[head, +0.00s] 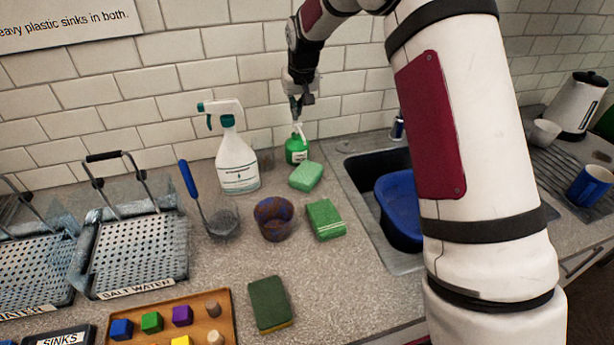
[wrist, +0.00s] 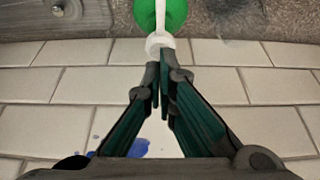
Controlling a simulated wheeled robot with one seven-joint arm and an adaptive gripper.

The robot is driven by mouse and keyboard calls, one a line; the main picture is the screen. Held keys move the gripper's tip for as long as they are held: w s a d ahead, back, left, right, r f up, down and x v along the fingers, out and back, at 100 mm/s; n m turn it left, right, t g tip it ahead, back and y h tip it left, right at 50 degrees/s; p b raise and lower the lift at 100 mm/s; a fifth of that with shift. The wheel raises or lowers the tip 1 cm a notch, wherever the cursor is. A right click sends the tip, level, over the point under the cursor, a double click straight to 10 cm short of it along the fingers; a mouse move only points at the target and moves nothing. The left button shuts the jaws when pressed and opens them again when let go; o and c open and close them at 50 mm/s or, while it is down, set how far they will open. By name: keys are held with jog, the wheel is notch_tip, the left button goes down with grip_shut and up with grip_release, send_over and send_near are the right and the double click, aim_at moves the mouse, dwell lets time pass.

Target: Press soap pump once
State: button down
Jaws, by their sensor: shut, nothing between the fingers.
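The soap pump is a small green bottle (head: 296,149) with a white pump top, standing upright on the counter against the tiled wall. My gripper (head: 296,112) is directly above it, pointing down, with its fingers shut and empty. In the wrist view, the green bottle (wrist: 160,14) shows at the top, with its white pump head (wrist: 158,42) right by the shut fingertips (wrist: 160,68). The fingertips look very near or touching the pump head; I cannot tell which. Whether the pump is pressed down is unclear.
A spray bottle (head: 237,160) stands left of the soap. Green sponges (head: 306,176) (head: 325,219) and a patterned cup (head: 273,218) are in front. A sink with a blue tub (head: 400,212) is to the right.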

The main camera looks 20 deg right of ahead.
dwell(0.4)
jog(key=shift+r, duration=3)
jog(key=s+r, duration=0.6)
jog(key=s, duration=0.5)
jog(key=s+r, duration=0.7)
jog(key=s, duration=0.4)
jog(key=s+f, duration=0.2)
jog(key=s, duration=1)
jog(key=s+f, duration=0.2)
jog(key=s, duration=0.9)
jog(key=shift+s+f+t, duration=0.3)
jog(key=shift+s, duration=0.05)
